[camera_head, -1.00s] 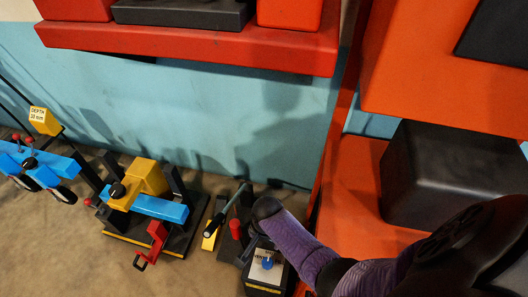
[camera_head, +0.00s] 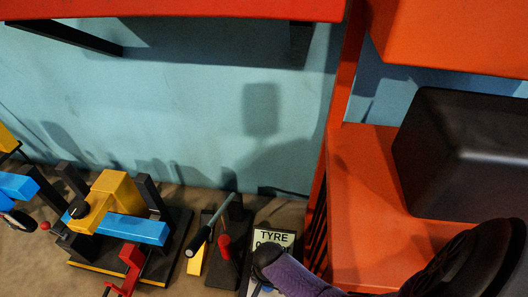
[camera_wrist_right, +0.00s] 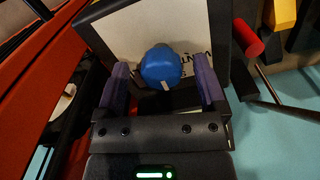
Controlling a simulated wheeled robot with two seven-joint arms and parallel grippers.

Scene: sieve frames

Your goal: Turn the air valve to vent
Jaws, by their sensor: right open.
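The air valve's blue knob (camera_wrist_right: 161,67) stands on a white panel (camera_wrist_right: 120,32) with partly hidden lettering in the right wrist view. A white pointer mark shows on the knob's near side. My right gripper (camera_wrist_right: 162,64) is open, with one purple finger on each side of the knob; I cannot tell whether they touch it. In the head view my right arm covers most of the panel and the knob. A display (camera_head: 273,238) reading TYRE shows just behind my arm; its number is partly hidden. My left gripper is not in view.
Left of the valve stand a black lever with a grey rod (camera_head: 212,225) and a red handle (camera_head: 225,245). Further left is a blue and yellow clamp-like fixture (camera_head: 110,210). An orange frame with a black block (camera_head: 465,150) rises close on the right.

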